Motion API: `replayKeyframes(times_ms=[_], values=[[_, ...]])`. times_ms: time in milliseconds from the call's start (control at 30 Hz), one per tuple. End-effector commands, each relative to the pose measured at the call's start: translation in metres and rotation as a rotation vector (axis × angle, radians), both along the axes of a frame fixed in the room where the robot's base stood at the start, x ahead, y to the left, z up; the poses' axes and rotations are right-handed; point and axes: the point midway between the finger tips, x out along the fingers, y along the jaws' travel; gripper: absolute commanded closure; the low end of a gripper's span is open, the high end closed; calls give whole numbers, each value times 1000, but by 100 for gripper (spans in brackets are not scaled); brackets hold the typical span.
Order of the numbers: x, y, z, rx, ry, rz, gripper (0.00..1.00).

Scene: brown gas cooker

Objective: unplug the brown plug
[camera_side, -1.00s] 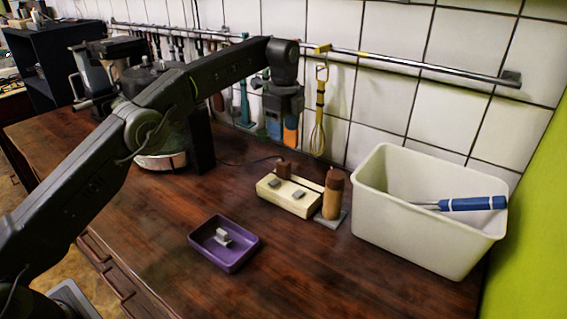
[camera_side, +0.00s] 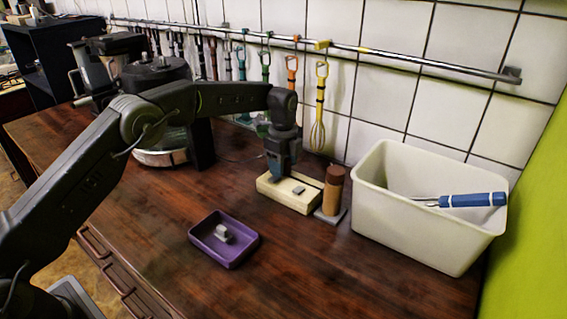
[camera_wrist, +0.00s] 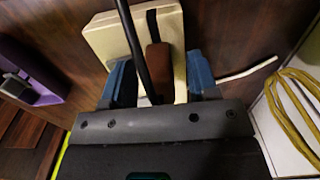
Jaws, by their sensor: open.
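The brown plug (camera_wrist: 160,80) sits on the cream socket block (camera_wrist: 108,40) in the wrist view, with a black cable crossing beside it. My gripper (camera_wrist: 158,62) is open, with one blue finger on each side of the plug. A gap shows between the plug and the fingers. In the side view my gripper (camera_side: 281,172) points down over the rear left part of the block (camera_side: 300,205) and hides the plug. A small grey piece (camera_side: 298,190) lies on the block's top.
A brown-topped wooden cylinder (camera_side: 333,188) on a grey base stands close right of the block. A white bin (camera_side: 420,235) holding a blue-handled tool is farther right. A purple tray (camera_side: 210,250) with a grey piece is in front. Utensils hang from the wall rail (camera_side: 400,57).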

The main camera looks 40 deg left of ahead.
Motion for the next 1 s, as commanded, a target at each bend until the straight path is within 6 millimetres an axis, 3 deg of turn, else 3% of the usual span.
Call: replayKeyframes(times_ms=[167, 700, 733, 1000], values=[[0, 0, 0, 0, 0, 0, 46], [0, 0, 0, 0, 0, 0, 97], [0, 0, 0, 0, 1, 0, 77], [0, 0, 0, 0, 1, 0, 100]])
